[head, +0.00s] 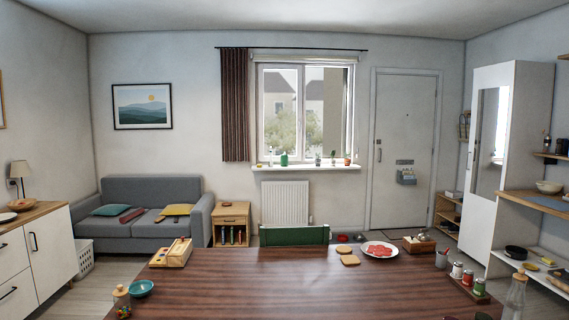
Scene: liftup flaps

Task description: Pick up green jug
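A small green vessel (284,159) stands upright on the white windowsill (306,168), below the window and left of its middle. It is the only green jug-like thing that I can make out. It is too far and small to tell whether it has a handle or spout. Nothing visibly covers it. Neither of my grippers is in view.
A long dark wooden table (270,290) fills the foreground, its middle clear. It carries a teal bowl (141,288), a plate of red slices (379,250) and several jars. A green chair (295,236) and a radiator (285,203) stand between table and windowsill.

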